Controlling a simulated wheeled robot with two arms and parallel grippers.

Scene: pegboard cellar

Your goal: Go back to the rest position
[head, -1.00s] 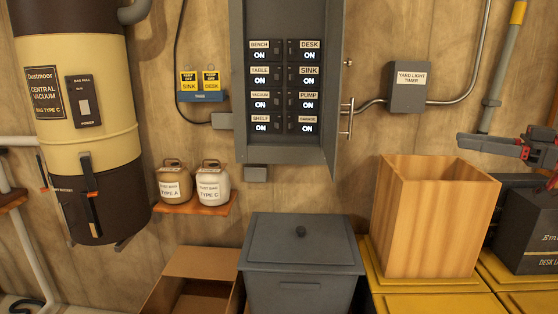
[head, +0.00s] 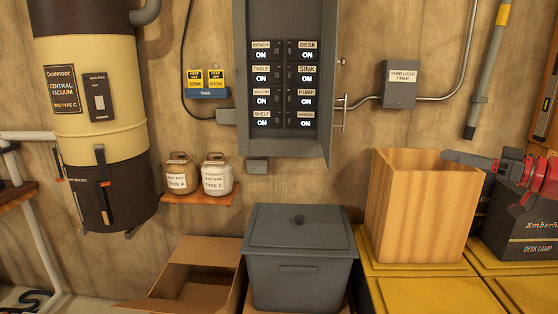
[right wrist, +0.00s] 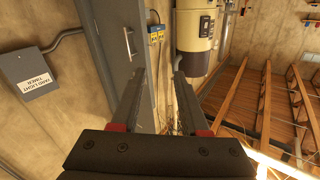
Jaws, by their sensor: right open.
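My right gripper (head: 448,157) comes in from the right in the head view, pointing left, with its grey fingers by the upper right rim of the tall wooden bin (head: 420,208). In the right wrist view its two dark fingers (right wrist: 160,88) stand apart with nothing between them, so it is open and empty. I cannot tell in the head view whether it touches the bin. My left gripper is not in view.
A black desk lamp box (head: 525,235) stands below my right arm on yellow crates (head: 420,293). A grey lidded bin (head: 300,265) and an open cardboard box (head: 200,275) are lower centre. The breaker panel (head: 287,145) and central vacuum (head: 90,100) are on the wall.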

